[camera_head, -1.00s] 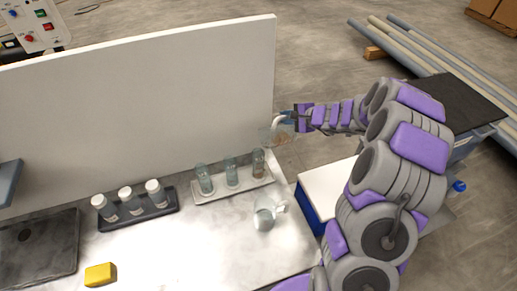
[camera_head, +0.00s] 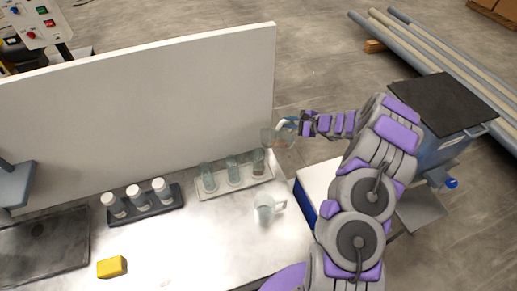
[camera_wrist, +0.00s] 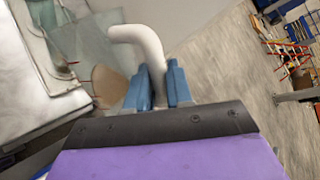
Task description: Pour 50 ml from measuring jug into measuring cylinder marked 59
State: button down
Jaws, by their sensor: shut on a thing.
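My gripper (camera_head: 290,123) is shut on the white handle of a clear measuring jug (camera_head: 271,138), held in the air beyond the right end of the white tray. In the wrist view the blue fingers of my gripper (camera_wrist: 158,82) pinch the handle (camera_wrist: 146,42), and the clear jug wall (camera_wrist: 85,42) shows a brownish patch. Three clear measuring cylinders stand on the tray: left (camera_head: 208,178), middle (camera_head: 232,171) and right (camera_head: 258,162). The right one looks brownish and is closest to the held jug. Their markings are too small to read.
A second clear jug (camera_head: 265,211) stands on the bench in front of the white tray (camera_head: 205,195). A dark tray (camera_head: 144,213) holds three white-capped bottles. A yellow block (camera_head: 112,267) lies front left. A tall white panel (camera_head: 140,110) stands behind the bench.

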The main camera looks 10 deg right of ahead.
jog(key=shift+w+d+f+m+y+p, duration=0.2)
jog(key=shift+d+m+y+p, duration=0.25)
jog(key=shift+p, duration=0.5)
jog(key=shift+m+y, duration=0.55)
jog(key=f, duration=0.1)
jog(key=f+b, duration=0.1)
jog(key=f, duration=0.2)
jog(key=shift+w+d+f, duration=0.1)
jog(key=shift+w+d, duration=0.1)
jog(key=shift+d, duration=0.15)
jog(key=w+d+f+m+y+b, duration=0.2)
jog(key=d+f+m+y+b, duration=0.2)
jog(key=f+b, duration=0.4)
jog(key=m+b, duration=0.1)
jog(key=b, duration=0.6)
jog(key=shift+w+d+f, duration=0.15)
jog(key=shift+d+f, duration=0.1)
jog(key=shift+f, duration=0.1)
jog(key=shift+r, duration=0.1)
